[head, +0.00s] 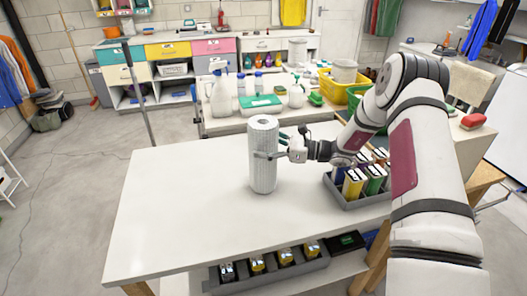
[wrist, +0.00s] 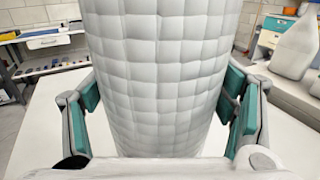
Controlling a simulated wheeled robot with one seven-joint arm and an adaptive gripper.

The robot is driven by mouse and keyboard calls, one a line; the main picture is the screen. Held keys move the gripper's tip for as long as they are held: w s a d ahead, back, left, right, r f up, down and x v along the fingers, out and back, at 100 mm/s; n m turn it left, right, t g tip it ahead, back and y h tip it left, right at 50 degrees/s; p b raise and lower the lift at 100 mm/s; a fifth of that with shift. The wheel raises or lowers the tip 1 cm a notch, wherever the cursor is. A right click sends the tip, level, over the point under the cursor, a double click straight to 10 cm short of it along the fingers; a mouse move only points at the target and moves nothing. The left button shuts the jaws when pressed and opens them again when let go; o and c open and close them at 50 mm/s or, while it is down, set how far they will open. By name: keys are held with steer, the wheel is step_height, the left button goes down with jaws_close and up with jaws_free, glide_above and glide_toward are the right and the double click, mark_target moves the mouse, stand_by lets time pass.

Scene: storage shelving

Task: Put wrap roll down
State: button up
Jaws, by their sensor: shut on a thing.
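The wrap roll (head: 262,165) is a white, quilted-looking cylinder, upright over the white table (head: 170,215) in the head view. Its lower end appears at or just above the tabletop; I cannot tell whether it touches. My gripper (head: 268,155) reaches it from the right and is shut around its middle. In the wrist view the roll (wrist: 160,75) fills the centre, with the teal finger pads of my gripper (wrist: 165,105) on both sides of it. The roll's bottom is hidden there.
A grey bin of colourful boxes (head: 343,197) stands on the table to the right of the roll. A second table behind holds white bottles (head: 221,95) and a yellow basket (head: 335,90). The tabletop left of the roll is clear. A tray (head: 270,276) sits on the lower shelf.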

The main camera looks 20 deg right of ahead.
mark_target(264, 135)
steer(key=shift+r, duration=0.15)
step_height(264, 135, up, 4)
steer(key=shift+f, duration=0.25)
steer(key=s+d, duration=0.2)
steer(key=s, duration=0.5)
steer(key=s+d+r, duration=0.1)
steer(key=s+d, duration=0.2)
steer(key=s, duration=0.5)
steer(key=shift+r, duration=0.1)
